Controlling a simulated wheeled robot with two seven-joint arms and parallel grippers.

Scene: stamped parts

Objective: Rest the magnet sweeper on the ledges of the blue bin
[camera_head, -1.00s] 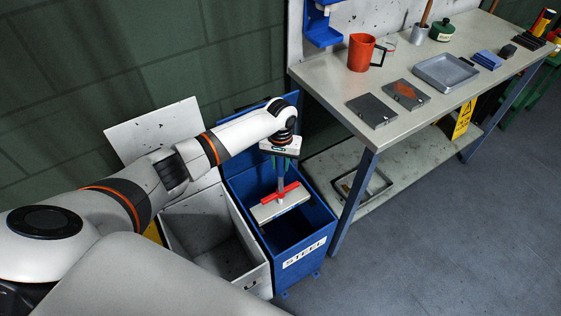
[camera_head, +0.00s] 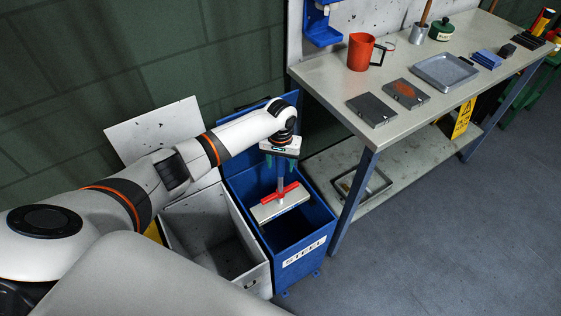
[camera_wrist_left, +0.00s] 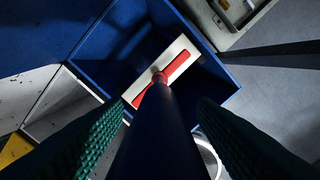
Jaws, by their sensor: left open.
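The magnet sweeper has a pale bar (camera_head: 281,206), a red cross-handle and an upright dark pole. Its bar lies across the upper inside of the blue bin (camera_head: 305,262), which carries a STEEL label. The bar (camera_wrist_left: 178,52) and pole also show in the left wrist view, with the bar slanting across the bin's mouth. The ledges are not clearly visible, so I cannot tell exactly how the bar meets them. My left gripper (camera_head: 282,165) is open, its green fingers on either side of the pole top with gaps. My right gripper is out of view.
An open grey bin (camera_head: 209,238) stands left of the blue bin. A workbench (camera_head: 345,88) to the right holds a red mug (camera_head: 361,52), dark plates and a grey tray (camera_head: 446,72). Its lower shelf is close beside the blue bin. Floor at the right front is clear.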

